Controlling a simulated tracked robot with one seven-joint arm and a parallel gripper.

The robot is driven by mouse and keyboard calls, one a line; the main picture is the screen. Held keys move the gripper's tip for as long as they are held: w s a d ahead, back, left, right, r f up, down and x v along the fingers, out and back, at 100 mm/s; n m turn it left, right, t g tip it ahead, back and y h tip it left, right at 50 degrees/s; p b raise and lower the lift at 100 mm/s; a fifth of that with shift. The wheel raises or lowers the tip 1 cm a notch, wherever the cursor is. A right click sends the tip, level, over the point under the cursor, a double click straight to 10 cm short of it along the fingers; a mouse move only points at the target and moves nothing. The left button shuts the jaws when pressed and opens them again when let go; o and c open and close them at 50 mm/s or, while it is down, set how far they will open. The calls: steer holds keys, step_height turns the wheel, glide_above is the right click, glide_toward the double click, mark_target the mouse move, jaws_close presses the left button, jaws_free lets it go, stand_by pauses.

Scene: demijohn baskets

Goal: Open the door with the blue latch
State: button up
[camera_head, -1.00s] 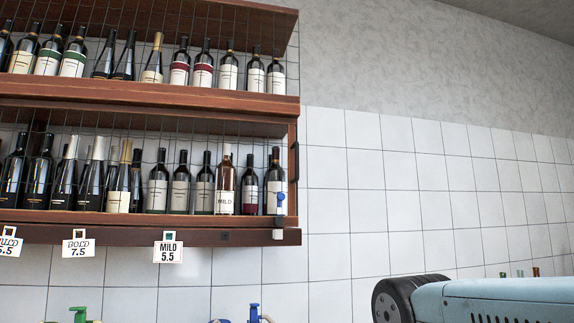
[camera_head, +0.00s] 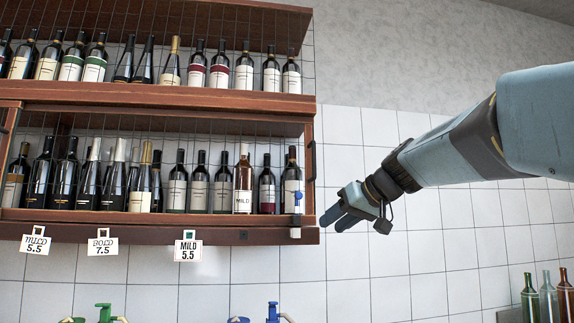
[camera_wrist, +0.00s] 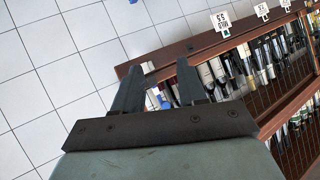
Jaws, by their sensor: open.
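The blue latch (camera_head: 298,198) sits at the lower right corner of the lower wire-mesh door (camera_head: 226,135), with a white piece below it on the cabinet's bottom edge. The door looks shut in front of the bottles. A dark handle (camera_head: 311,160) is on its right side. My gripper (camera_head: 335,222) is open and empty, just right of the latch in the picture, pointing left toward the cabinet; I see no contact. In the wrist view its two fingers (camera_wrist: 158,68) are spread, with the cabinet's edge beyond and partly behind them.
The wooden cabinet (camera_head: 160,235) holds several wine bottles on two shelves. Price tags (camera_head: 188,250) hang under its lower edge. Green and blue tap-like tops (camera_head: 104,313) show at the bottom. Coloured bottles (camera_head: 547,298) stand at the lower right. The tiled wall right of the cabinet is clear.

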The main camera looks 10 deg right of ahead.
mark_target(310, 160)
steer(key=w+d+r+n+t+y, duration=0.2)
steer(key=w+d+r, duration=0.3)
steer(key=r, duration=0.5)
steer(key=w+d+r+n+t+y, duration=0.25)
steer(key=w+r, duration=0.35)
steer(key=r, duration=0.3)
steer(key=shift+m+h, duration=0.35)
steer(key=shift+h, duration=0.1)
steer(key=x, duration=1.3)
steer(key=shift+w+a+r, duration=0.15)
steer(key=shift+w+a, duration=0.15)
jaws_close()
